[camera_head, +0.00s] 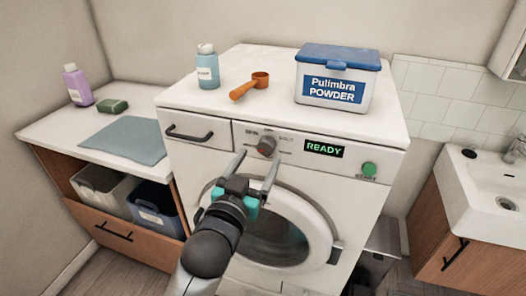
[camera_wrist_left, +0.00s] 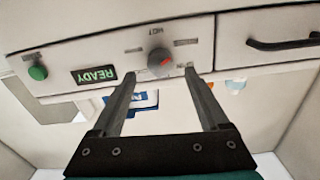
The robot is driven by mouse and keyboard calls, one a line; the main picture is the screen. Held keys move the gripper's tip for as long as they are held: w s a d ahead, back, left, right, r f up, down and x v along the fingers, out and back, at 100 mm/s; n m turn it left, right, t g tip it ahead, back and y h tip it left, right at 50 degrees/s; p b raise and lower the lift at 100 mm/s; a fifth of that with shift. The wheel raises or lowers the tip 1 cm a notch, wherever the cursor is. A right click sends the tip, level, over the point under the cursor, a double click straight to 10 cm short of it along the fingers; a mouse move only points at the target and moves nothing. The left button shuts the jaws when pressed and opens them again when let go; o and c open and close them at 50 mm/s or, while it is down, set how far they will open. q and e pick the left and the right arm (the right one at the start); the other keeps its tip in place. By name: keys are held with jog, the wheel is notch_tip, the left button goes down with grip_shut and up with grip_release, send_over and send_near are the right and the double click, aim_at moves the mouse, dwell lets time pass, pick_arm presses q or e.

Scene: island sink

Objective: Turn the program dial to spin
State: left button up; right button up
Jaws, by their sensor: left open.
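The program dial (camera_head: 266,145) is a round grey-brown knob on the washing machine's front panel (camera_head: 225,162), with small printed labels around it that are hard to read. In the left wrist view the dial (camera_wrist_left: 159,62) shows upside down with a red mark on its face. My left gripper (camera_head: 260,157) is open, its two fingers pointing at the panel. The wrist view shows the fingertips (camera_wrist_left: 160,73) on either side of the dial, with a gap to it on both sides. I cannot tell whether they reach the panel. My right gripper is out of view.
A READY display (camera_head: 324,149) and a green button (camera_head: 369,169) sit right of the dial. A drawer handle (camera_head: 189,133) is to its left, and the round door (camera_head: 275,240) is below.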

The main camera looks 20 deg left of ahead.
aim_at(265, 149)
pick_arm(q)
jog(key=shift+w+d, duration=0.1)
jog(key=shift+w, duration=2)
grip_shut()
